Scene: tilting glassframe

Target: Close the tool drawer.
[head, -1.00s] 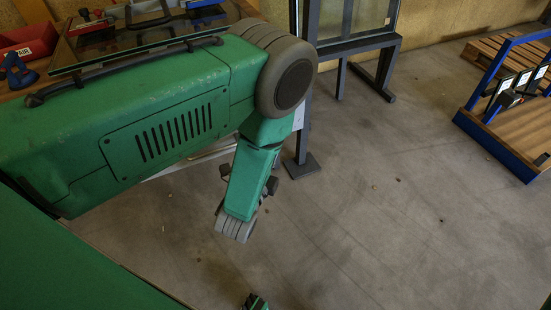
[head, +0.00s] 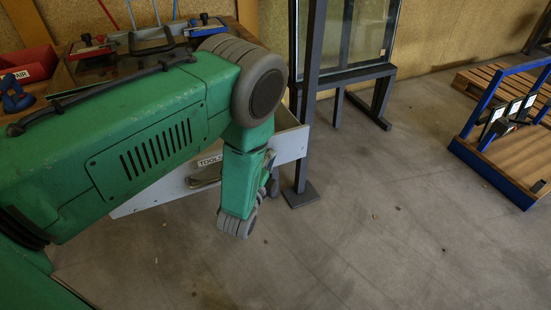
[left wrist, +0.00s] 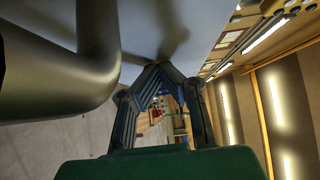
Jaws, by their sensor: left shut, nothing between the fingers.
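The tool drawer (head: 291,143) has a pale grey front with a TOOLS label and a metal handle (head: 206,179). It stands open under the workbench, its inside partly showing at the right end. My left arm covers much of its front in the head view. My left gripper (left wrist: 158,72) is shut and empty in the left wrist view, its fingertips close to a pale surface that looks like the drawer front. A thick grey bar, likely the handle (left wrist: 65,70), fills the left of that view. I cannot tell whether the fingers touch. My right gripper is out of view.
The workbench (head: 35,95) holds a red bin (head: 28,64) and several tools. A dark metal post (head: 305,110) stands just right of the drawer, by a framed glass pane (head: 368,35). A blue cart (head: 490,150) is at the right. The middle floor is clear.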

